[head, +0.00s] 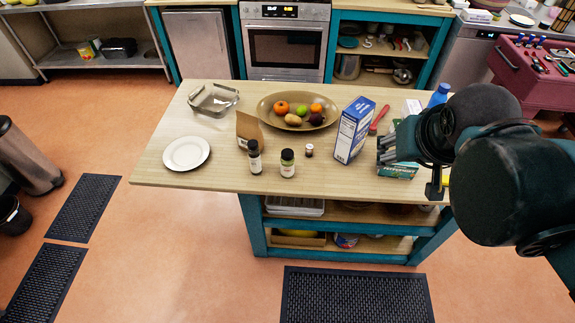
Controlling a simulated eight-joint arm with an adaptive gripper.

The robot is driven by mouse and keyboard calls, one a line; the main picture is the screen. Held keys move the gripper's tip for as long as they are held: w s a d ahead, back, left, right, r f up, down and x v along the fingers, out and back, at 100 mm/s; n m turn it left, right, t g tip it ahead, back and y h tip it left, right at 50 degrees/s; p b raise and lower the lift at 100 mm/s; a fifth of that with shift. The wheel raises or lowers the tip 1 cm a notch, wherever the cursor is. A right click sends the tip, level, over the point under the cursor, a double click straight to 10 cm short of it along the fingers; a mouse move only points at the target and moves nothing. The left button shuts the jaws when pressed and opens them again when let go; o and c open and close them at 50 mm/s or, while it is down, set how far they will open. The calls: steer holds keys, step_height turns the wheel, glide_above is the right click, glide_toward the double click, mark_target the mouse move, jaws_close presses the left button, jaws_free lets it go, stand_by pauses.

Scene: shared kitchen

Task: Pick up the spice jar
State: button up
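Three small containers stand upright near the front middle of the wooden island. One is a slim dark bottle (255,163) with a pale label. One is a jar with a dark lid and whitish-green label (287,168). One is a much smaller dark jar (309,151) to their right. I cannot tell from their labels which is the spice jar. My gripper (382,151) is at the right of the island, right of all three and apart from them. Its grey fingers point left. It is seen side-on, and their opening is unclear.
A blue and white box (353,130) stands between the jars and my gripper. A green box (402,170) is partly hidden behind my gripper. A fruit bowl (265,108) lies behind the jars, a brown paper bag (247,127) behind the bottle, a white plate (186,153) left.

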steer(key=w+a+f+m+h+b, duration=0.1)
steer(key=w+a+h+b, duration=0.15)
steer(key=w, duration=0.25)
steer(key=w+a+f+h+b, duration=0.1)
steer(key=w+f+h+b, duration=0.1)
steer(key=w+b, duration=0.2)
step_height(320, 180, up, 4)
steer(key=m+t+h+b, duration=0.7)
steer(key=b, duration=0.5)
glide_above(283, 157)
steer(key=v, duration=0.5)
steer(key=shift+y, duration=0.25)
steer(key=f, duration=2.9)
steer(key=shift+s+a+p, duration=0.1)
steer(key=shift+a+p, duration=0.1)
steer(key=shift+p, duration=0.15)
steer(key=shift+d, duration=0.1)
steer(key=shift+x, duration=1.25)
